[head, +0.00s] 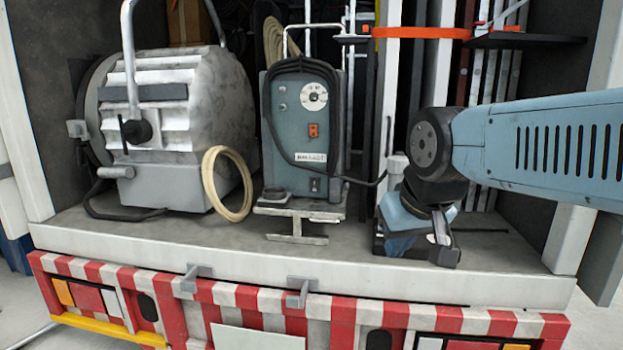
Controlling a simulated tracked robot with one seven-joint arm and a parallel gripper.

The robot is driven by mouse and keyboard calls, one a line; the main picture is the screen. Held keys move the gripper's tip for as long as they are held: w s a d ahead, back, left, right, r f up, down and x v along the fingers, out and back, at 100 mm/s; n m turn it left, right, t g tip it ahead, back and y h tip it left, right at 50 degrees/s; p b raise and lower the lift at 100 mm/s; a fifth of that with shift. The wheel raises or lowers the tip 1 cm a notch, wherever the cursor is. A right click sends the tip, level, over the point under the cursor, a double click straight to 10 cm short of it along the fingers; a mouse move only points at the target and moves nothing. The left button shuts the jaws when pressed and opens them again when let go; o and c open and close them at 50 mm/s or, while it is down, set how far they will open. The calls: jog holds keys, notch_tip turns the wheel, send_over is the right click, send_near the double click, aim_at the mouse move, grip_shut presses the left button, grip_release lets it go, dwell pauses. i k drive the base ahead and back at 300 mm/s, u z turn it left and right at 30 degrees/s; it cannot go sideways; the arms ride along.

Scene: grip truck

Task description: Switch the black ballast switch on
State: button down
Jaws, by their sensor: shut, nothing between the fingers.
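The ballast (290,115) is a grey-blue box with a black top and frame, standing near the middle of the truck bed. Its front has a white dial, an orange part, a pale label and, low down, a small dark part that looks like the black switch (315,185). The switch is too small here to tell its position. My gripper (418,248) is shut and empty. It is to the right of the ballast, low over the front of the bed, and apart from the switch.
A large ribbed lamp (175,130) stands at the left, with a coiled beige cable (212,188) beside it. A black cable (362,182) runs from the ballast to the right. A metal T-shaped piece (297,232) is in front. Upright boards and an orange strap (420,32) are behind.

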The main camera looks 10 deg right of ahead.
aim_at(314, 183)
jog(key=z, duration=0.05)
jog(key=i, duration=0.9)
jog(key=u, duration=0.1)
